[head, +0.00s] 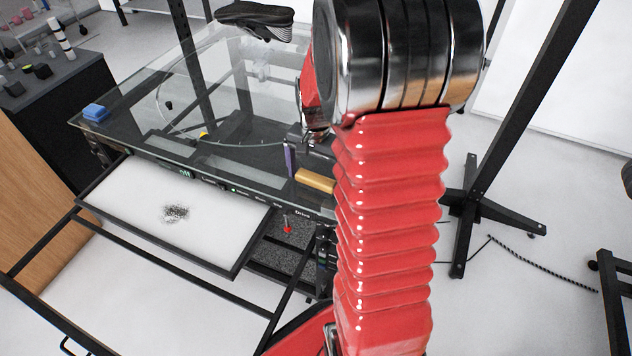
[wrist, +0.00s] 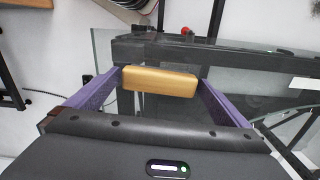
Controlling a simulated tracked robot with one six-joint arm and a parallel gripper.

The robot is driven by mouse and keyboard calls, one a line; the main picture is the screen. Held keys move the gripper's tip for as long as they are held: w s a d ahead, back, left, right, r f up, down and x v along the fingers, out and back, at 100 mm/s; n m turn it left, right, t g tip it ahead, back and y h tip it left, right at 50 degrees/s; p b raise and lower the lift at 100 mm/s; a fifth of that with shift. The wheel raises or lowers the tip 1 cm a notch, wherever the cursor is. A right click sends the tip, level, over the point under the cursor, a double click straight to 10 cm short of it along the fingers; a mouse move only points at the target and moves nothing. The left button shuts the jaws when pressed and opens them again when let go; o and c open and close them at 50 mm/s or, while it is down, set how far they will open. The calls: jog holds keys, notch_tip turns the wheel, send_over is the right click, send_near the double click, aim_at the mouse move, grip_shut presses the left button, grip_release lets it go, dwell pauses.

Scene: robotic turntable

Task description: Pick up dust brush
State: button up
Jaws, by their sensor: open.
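The dust brush shows as a tan wooden block-shaped handle (head: 315,180) near the right front corner of the glass-topped table. In the wrist view the handle (wrist: 160,84) lies crosswise between my fingertips. Its bristles cannot be made out. My gripper (wrist: 161,74) is open, with one purple finger near each end of the handle. I cannot tell whether the fingers touch it or are a little short of it. In the head view one purple finger (head: 290,160) shows left of the handle; the other finger is hidden by my arm.
The glass table (head: 215,125) carries a blue block (head: 96,112) at its left corner and a dark shoe (head: 254,15) at the back. A white pull-out tray (head: 130,195) with a dark powder pile (head: 175,213) sits in front. A black stand (head: 465,210) is at right.

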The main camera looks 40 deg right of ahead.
aim_at(316, 177)
jog(key=shift+f, duration=0.45)
jog(key=shift+c, duration=0.3)
jog(key=c, duration=0.9)
jog(key=shift+o, duration=0.2)
jog(key=shift+r, duration=0.15)
notch_tip(316, 177, up, 10)
jog(key=shift+f, duration=0.1)
